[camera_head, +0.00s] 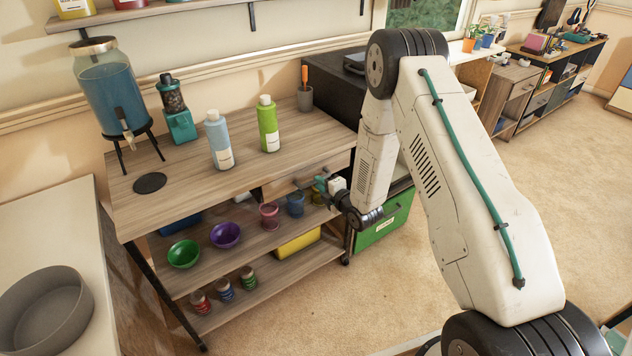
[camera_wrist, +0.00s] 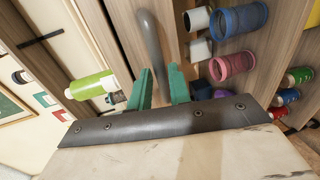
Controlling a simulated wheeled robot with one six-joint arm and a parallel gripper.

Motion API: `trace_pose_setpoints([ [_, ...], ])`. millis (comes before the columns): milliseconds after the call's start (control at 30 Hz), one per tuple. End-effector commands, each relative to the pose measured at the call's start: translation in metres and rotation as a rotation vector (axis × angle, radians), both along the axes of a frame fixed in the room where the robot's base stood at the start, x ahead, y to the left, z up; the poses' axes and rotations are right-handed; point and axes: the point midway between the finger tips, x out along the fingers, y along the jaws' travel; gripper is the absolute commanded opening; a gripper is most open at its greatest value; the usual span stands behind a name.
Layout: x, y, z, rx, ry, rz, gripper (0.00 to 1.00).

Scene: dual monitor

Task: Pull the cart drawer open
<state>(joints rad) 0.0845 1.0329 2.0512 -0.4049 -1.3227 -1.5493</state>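The cart (camera_head: 130,207) is a wooden unit with a top board and two lower shelves. Its drawer (camera_head: 283,187) sits just under the top, and its front is partly hidden by my gripper. The dark grey bar handle (camera_wrist: 150,38) runs down between the two green fingers in the wrist view. My gripper (camera_head: 318,188) is at the drawer front, and it also shows in the wrist view (camera_wrist: 162,82). The fingers stand close together, one on each side of the handle, and look shut on it. How far the drawer is out is hard to tell.
Bottles (camera_head: 268,124) and a drink dispenser (camera_head: 108,88) stand on the cart top. Cups (camera_head: 269,216) and bowls (camera_head: 183,254) fill the middle shelf just below my gripper. A green drawer (camera_head: 385,222) is close on the right. The floor in front is clear.

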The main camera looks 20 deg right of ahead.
Motion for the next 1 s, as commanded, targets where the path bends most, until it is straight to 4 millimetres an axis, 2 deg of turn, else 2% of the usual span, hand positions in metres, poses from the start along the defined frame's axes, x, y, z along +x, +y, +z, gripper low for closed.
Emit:
trace_pose_setpoints([
  [200,0.025,0.008,-0.005,0.001,0.0,-0.001,0.19],
  [533,0.03,0.01,-0.006,0.001,0.001,-0.001,0.19],
  [567,0.03,0.01,-0.006,0.001,0.001,-0.001,0.16],
  [600,0.03,0.01,-0.006,0.001,0.001,-0.001,0.05],
  [633,0.03,0.01,-0.006,0.001,0.001,-0.001,0.0],
  [1000,0.029,0.004,-0.006,0.001,0.002,-0.003,0.0],
])
